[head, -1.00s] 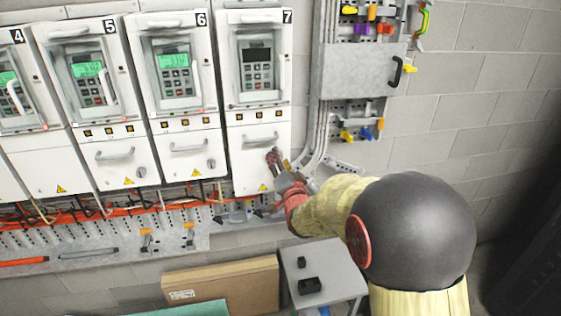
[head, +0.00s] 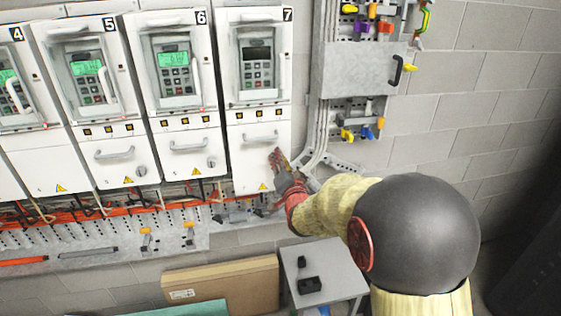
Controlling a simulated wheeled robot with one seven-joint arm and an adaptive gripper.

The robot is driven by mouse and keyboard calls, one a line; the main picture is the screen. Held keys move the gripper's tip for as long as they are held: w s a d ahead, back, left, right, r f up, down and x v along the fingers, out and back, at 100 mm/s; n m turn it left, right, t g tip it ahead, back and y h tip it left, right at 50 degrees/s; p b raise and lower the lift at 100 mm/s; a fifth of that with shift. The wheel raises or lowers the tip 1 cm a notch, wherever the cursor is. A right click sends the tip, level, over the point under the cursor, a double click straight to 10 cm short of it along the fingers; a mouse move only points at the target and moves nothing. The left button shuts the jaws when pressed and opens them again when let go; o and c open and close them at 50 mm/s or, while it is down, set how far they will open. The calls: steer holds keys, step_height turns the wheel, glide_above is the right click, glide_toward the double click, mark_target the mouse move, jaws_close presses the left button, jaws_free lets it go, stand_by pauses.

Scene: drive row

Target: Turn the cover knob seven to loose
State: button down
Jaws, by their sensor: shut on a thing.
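The drive cabinet marked 7 (head: 252,75) is the rightmost in the row, with a dark display. Its lower cover (head: 240,170) is white, with a grey handle (head: 261,138) and a yellow warning label. My gripper (head: 276,157) is at the right side of this cover, below the handle, where the matching knobs sit on covers 5 and 6. The fingers hide the cover knob of cabinet 7, so its angle cannot be seen. The gripper is shut at that spot.
Cover knobs on drive 6 (head: 211,163) and drive 5 (head: 141,171) are visible. Grey conduits (head: 322,125) run right of cabinet 7. Orange cables (head: 130,208) hang below. A small grey table (head: 338,268) with black blocks and a cardboard box (head: 225,285) stand below.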

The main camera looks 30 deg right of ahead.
steer(key=shift+f+b, duration=0.1)
steer(key=shift+b, duration=0.2)
steer(key=shift+n+b, duration=8.3)
steer(key=shift+b, duration=1.2)
steer(key=shift+r, duration=0.25)
steer(key=c, duration=1.6)
jaws_free()
steer(key=shift+f, duration=0.1)
